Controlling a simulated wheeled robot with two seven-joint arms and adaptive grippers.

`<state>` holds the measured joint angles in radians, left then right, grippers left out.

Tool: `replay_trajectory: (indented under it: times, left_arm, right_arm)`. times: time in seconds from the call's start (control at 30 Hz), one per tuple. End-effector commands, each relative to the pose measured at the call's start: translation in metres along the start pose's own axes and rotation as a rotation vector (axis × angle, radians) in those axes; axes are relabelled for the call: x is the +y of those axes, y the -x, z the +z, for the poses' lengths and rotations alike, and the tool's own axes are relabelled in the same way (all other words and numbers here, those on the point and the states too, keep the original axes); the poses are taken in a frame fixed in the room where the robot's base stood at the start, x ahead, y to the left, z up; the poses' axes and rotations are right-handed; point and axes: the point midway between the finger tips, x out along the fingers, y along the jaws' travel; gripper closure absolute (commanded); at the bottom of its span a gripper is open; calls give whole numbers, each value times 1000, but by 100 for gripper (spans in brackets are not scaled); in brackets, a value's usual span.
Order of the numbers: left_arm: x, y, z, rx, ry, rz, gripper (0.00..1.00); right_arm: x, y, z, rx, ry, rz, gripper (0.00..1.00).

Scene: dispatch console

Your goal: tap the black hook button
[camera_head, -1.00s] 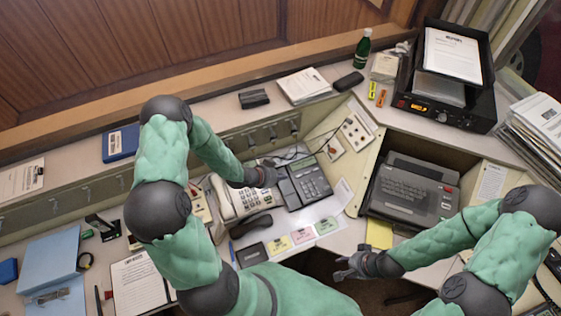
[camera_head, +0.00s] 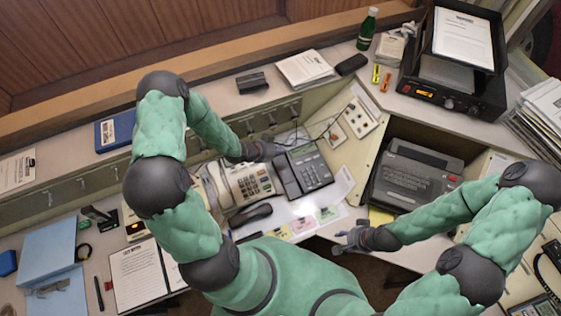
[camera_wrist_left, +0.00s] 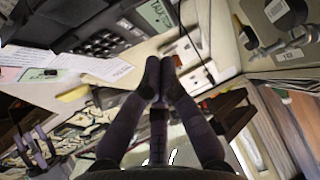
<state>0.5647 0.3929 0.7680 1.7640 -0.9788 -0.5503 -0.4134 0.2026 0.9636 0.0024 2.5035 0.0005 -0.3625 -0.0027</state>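A cream desk phone (camera_head: 252,186) and a dark grey desk phone (camera_head: 312,168) stand side by side at the middle of the console. A dark handset (camera_head: 250,215) lies in front of the cream phone. I cannot make out the black hook button separately. My left gripper (camera_head: 274,148) is just behind the two phones, near the gap between them; its arm covers part of the cream phone. In the left wrist view its fingers (camera_wrist_left: 159,68) are together and empty, with a dark keypad phone (camera_wrist_left: 95,42) to the left. My right gripper (camera_head: 340,240) is open and empty before the console's front edge.
Coloured cards (camera_head: 303,224) lie in front of the phones. A typewriter-like machine (camera_head: 415,178) sits in a recess to the right. A green bottle (camera_head: 367,28) stands on the upper ledge.

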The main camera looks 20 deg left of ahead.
Motion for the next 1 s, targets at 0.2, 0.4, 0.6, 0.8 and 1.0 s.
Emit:
replay_trajectory:
  times: [0.2, 0.4, 0.6, 0.8, 1.0]
  left_arm:
    - [1, -19, 20, -1, 2, 1, 100]
    - [2, -37, 39, 0, 1, 2, 100]
    - [1, -52, 53, 0, 0, 1, 100]
    - [0, -55, 56, 0, 1, 0, 100]
    - [0, -54, 56, 0, 0, 0, 100]
  right_arm:
    - [6, -18, -1, 0, 0, 0, 60]
    - [12, -34, -1, 0, 0, 0, 60]
    - [18, -51, -2, 0, 0, 0, 60]
    - [19, -54, -2, 0, 0, 0, 60]
    - [19, -53, -2, 0, 0, 0, 60]
